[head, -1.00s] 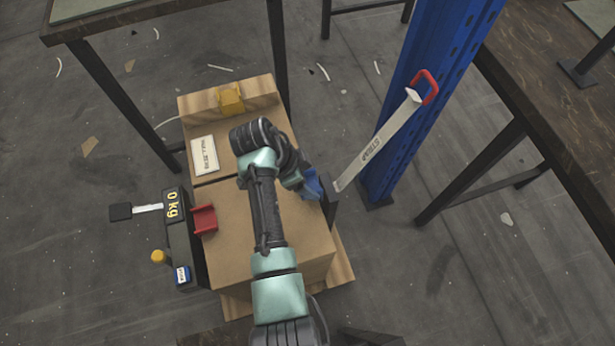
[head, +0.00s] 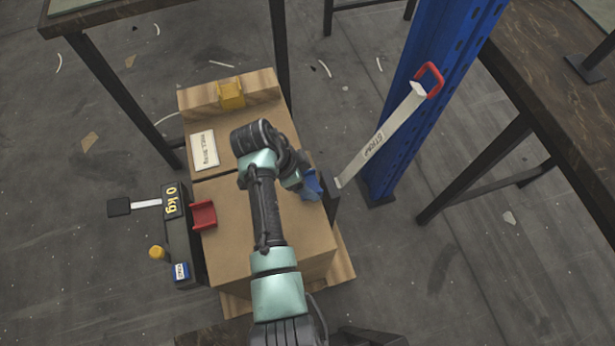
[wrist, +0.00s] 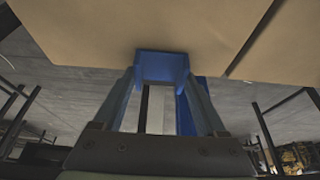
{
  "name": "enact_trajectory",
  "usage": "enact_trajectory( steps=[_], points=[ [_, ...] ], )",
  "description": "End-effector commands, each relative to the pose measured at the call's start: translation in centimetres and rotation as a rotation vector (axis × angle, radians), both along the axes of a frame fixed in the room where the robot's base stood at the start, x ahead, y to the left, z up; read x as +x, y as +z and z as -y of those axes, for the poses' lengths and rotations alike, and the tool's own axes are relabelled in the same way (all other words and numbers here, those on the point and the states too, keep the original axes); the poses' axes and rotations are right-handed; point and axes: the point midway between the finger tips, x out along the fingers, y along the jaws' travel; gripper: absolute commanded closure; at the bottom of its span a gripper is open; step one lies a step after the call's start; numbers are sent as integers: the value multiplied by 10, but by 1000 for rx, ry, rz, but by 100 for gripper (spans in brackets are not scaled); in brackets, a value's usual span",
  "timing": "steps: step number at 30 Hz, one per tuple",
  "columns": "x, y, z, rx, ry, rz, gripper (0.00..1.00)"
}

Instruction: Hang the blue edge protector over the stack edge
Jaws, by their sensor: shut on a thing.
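The stack is made of cardboard boxes (head: 235,240) on a wooden pallet. The blue edge protector (head: 312,186) is at the right edge of the stack, partly hidden by my arm in the head view. In the wrist view the blue protector (wrist: 162,66) sits between my fingertips, against or very near the cardboard edge (wrist: 110,30). My gripper (wrist: 162,82) is shut on it. I cannot tell whether it rests fully over the edge.
A red protector (head: 203,215) sits on the left edge and a yellow one (head: 231,95) at the far end. A scale-like device (head: 178,235) reading 0 kg stands left.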

Motion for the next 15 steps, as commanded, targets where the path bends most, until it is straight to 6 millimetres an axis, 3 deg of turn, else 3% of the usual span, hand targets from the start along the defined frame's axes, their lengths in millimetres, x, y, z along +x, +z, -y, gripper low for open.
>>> enact_trajectory(
  steps=[3,4,7,15],
  points=[
    [0,0,0,0,0,0,81],
    [0,0,0,0,0,0,20],
    [0,0,0,0,0,0,2],
    [0,1,0,0,1,0,0]
  ],
)
